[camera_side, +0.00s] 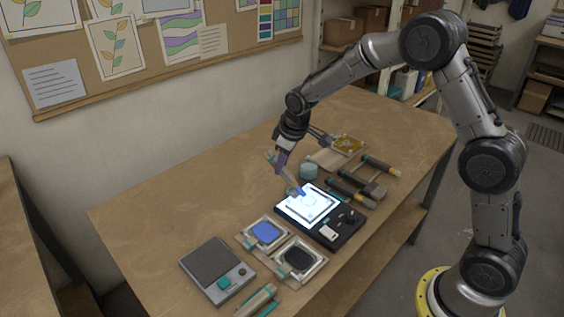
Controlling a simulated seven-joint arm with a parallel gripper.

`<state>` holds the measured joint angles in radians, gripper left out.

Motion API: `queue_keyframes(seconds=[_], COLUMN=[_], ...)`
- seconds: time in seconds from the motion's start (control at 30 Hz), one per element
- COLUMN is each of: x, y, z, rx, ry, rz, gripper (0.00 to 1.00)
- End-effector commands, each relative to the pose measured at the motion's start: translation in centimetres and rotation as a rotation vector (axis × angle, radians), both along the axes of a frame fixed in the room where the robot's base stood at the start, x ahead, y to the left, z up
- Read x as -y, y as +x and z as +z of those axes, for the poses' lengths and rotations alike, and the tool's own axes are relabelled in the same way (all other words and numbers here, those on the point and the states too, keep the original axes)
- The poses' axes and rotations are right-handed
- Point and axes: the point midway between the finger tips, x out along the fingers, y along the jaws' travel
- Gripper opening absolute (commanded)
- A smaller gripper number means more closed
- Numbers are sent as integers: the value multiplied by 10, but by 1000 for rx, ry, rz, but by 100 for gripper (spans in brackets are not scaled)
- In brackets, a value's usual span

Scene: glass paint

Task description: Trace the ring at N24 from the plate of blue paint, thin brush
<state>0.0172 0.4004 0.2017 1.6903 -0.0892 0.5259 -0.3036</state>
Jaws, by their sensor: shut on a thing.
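My gripper (281,167) is shut on a slim brush (291,182), tilted with its tip end down to the right. The tip end looks blue and is over the upper left part of the bright glass pane; I cannot tell whether it touches. The pane (322,207) lies on a lit dark panel (345,231). A faint ring-like mark shows on the pane near the brush, but no label N24 can be read. The plate of blue paint (249,239) is left of the panel, with a blue pool (266,233) in it.
A plate of black paint (300,260) is beside the blue one. A grey device (217,269) stands at the left front. The table's left part is clear.

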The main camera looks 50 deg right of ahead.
Motion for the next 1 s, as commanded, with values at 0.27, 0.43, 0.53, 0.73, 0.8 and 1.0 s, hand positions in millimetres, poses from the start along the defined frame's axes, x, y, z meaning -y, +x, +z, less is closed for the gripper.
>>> queue_keyframes(seconds=[0.27,0.43,0.53,0.73,0.8,1.0], x=[-3,-7,-11,-15,-16,-19], y=[0,-1,-2,-5,-6,-10], z=[0,0,0,0,0,0], rx=[0,0,0,0,0,0], ry=[0,0,0,0,0,0], rz=[1,0,1,0,0,0], gripper=[0,0,0,0,0,0])
